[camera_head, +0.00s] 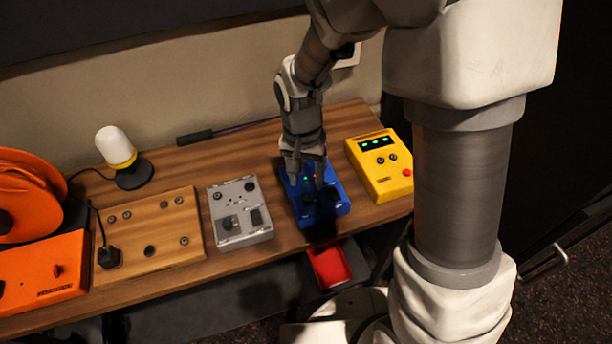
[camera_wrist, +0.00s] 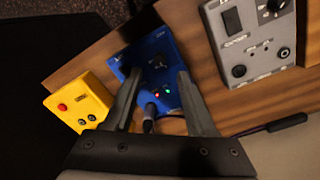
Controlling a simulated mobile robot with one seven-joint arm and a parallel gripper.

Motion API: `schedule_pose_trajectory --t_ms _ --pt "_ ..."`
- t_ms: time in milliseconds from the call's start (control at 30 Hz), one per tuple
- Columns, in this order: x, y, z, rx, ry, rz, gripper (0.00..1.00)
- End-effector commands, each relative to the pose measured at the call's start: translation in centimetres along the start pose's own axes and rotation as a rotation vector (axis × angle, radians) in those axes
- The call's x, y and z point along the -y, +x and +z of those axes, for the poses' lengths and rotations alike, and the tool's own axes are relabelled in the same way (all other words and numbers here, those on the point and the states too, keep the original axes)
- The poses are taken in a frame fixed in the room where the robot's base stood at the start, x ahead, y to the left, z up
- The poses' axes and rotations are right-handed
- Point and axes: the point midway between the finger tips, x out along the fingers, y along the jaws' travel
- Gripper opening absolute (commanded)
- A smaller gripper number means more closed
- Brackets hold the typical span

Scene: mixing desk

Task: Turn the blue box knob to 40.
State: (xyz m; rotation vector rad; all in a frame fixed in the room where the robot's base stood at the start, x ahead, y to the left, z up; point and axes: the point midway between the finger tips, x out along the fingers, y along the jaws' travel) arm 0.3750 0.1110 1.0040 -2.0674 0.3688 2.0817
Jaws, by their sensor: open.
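The blue box (camera_head: 336,206) sits on the wooden desk, between the grey box and the yellow box. My gripper (camera_head: 308,184) points down over it, fingers apart. In the wrist view the two fingers (camera_wrist: 160,74) stand on either side of the blue box's middle. A dark knob-like part (camera_wrist: 156,63) shows on the box face between the fingertips; its pointer and scale are too small to read. Whether the fingers touch it I cannot tell. A red light and a green light glow on the box, and a dark plug or cable shows below them in the wrist view.
A yellow box (camera_head: 365,157) stands close on the right and a grey box (camera_head: 239,228) on the left. Further left are a wooden panel (camera_head: 175,240), an orange unit (camera_head: 40,285) and a white lamp (camera_head: 116,145). A red tray (camera_head: 329,265) lies below the desk's front edge.

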Motion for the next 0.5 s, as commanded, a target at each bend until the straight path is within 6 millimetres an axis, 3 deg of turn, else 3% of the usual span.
schedule_pose_trajectory --t_ms 200,500 --pt "-0.1 4.1 0.1 0.003 0.0 0.003 0.56" --pt "0.0 6.1 0.0 0.001 0.0 0.001 0.56"
